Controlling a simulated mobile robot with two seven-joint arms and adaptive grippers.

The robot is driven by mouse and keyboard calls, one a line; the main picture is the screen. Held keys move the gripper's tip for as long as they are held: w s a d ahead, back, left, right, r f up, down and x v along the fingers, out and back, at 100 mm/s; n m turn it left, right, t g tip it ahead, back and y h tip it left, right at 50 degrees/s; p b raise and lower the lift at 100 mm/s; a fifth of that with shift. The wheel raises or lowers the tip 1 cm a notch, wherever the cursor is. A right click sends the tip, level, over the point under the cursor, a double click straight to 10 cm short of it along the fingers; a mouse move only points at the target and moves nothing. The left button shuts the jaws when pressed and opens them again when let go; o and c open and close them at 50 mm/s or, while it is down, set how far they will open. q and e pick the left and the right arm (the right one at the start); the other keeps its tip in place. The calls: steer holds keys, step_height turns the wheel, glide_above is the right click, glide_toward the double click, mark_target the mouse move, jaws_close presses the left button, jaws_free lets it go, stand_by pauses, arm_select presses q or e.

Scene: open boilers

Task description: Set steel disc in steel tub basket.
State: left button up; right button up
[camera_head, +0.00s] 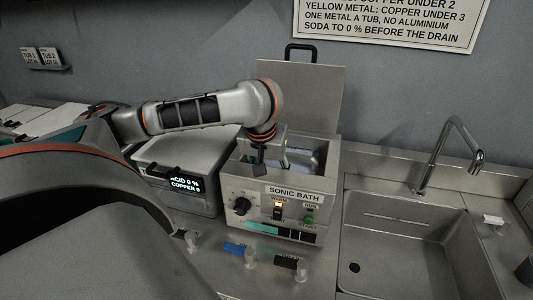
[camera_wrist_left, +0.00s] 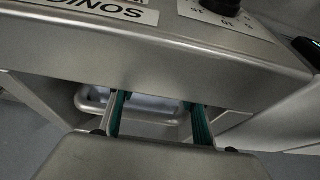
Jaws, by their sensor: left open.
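My left gripper (camera_head: 262,166) is over the left part of the open sonic bath (camera_head: 262,205). In the left wrist view its two teal-padded fingers (camera_wrist_left: 157,101) are apart, and I see nothing held between them. A pale, rounded metal basin shows behind the fingers in that view. I cannot tell whether it is the steel tub basket. The bath's opening (camera_head: 317,153) is partly hidden by my arm. I cannot make out the steel disc in either view. My right gripper is not in view.
The raised lid (camera_head: 300,92) stands behind the bath. A closed grey unit (camera_head: 180,160) with a display reading acid 0 %, copper 0 stands to its left. A sink (camera_head: 410,235) with a tall faucet (camera_head: 460,140) is to the right. Small fittings (camera_head: 262,254) line the front.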

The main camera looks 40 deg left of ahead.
arm_select(q)
steer(key=v, duration=1)
steer(key=shift+s+r, duration=0.1)
steer(key=shift+r, duration=0.3)
